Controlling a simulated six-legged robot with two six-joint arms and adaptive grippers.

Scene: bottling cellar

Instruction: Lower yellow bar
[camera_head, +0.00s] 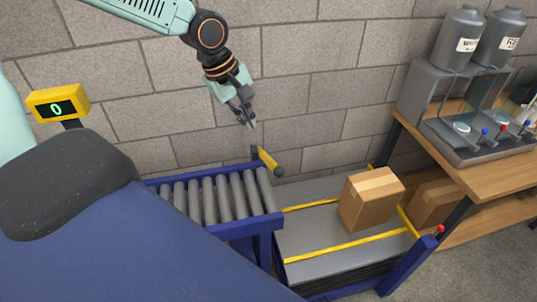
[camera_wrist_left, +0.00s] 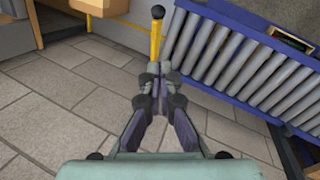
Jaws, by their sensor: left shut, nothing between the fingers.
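The yellow bar (camera_head: 266,159) is at the wall-side far corner of the roller conveyor, with a dark mount at its upper left end and a dark round knob at its lower right end. My left gripper (camera_head: 252,124) is shut and empty, in front of the wall and just above the bar in the head view. In the left wrist view, the yellow bar (camera_wrist_left: 156,42) with its black ball shows just beyond the tips of my left gripper (camera_wrist_left: 158,68). I cannot tell whether they touch. My right gripper is not in view.
The blue-framed roller conveyor (camera_head: 213,228) ends at a grey lift platform (camera_head: 310,220) with yellow edges. A cardboard box (camera_head: 370,198) stands on the platform. A wooden bench (camera_head: 477,182) with a filling machine is at the right. A yellow display (camera_head: 58,103) reads 0.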

